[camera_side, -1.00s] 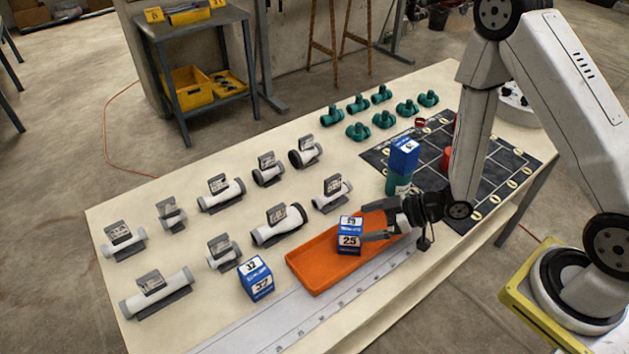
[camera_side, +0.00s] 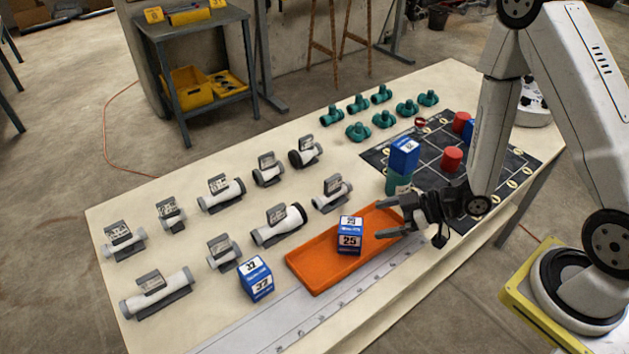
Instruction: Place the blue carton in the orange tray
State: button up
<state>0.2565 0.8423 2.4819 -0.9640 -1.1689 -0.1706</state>
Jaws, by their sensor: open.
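A blue carton (camera_side: 349,236) with a white band marked 25 sits upright in the orange tray (camera_side: 315,266), near its middle. My gripper (camera_side: 382,218) is open and empty over the tray's right end, with its fingers pointing left and apart from that carton. A second blue carton (camera_side: 256,278) stands on the table left of the tray. A third blue carton (camera_side: 404,155) rests on top of a green cylinder (camera_side: 397,184) behind my gripper.
White pipes on grey holders (camera_side: 277,225) fill the left and middle of the table (camera_side: 120,205). Several green fittings (camera_side: 383,119) stand at the back. A dark grid mat (camera_side: 425,150) carries red cylinders (camera_side: 451,159). A ruler strip (camera_side: 320,318) runs along the front.

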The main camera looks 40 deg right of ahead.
jog(key=w+d+r+m+g+h, duration=0.2)
jog(key=w+d+r+m+h, duration=0.15)
jog(key=d+h, duration=0.3)
jog(key=s+a+r+m+g+h, duration=0.1)
jog(key=s+r+m+g+h, duration=0.1)
jog(key=s+r+m+g, duration=0.2)
jog(key=s+r+m, duration=0.1)
jog(key=s+r, duration=0.2)
jog(key=shift+s+r, duration=0.35)
jog(key=shift+s, duration=0.05)
